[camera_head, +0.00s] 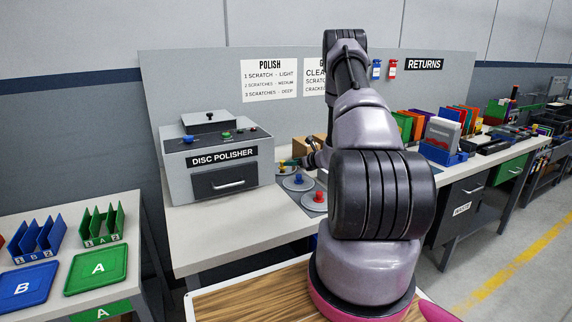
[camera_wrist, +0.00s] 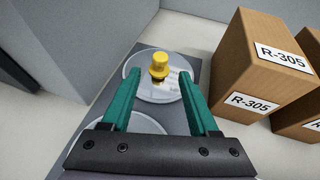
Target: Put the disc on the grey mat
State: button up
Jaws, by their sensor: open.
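A disc with a yellow knob (camera_wrist: 159,72) lies flat on a dark grey mat (camera_wrist: 176,118) in the wrist view. The disc has a pale, shiny face. My gripper (camera_wrist: 158,76) is open, with its teal fingers to either side of the yellow knob in the picture; I cannot tell the height gap. A second disc (camera_wrist: 138,124) shows partly below, between the fingers. In the head view, a disc with a blue knob (camera_head: 298,182) and one with a red knob (camera_head: 315,201) lie in a row on the bench. My arm hides part of this area.
The disc polisher (camera_head: 220,160) stands left of the discs. Cardboard boxes marked R-305 (camera_wrist: 262,65) stand close on the right in the wrist view. A left table holds a green tray (camera_head: 97,268) and a blue tray (camera_head: 25,285). Bench front left is clear.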

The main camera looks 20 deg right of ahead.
jog(key=v, duration=0.4)
jog(key=shift+s, duration=0.1)
dwell(0.4)
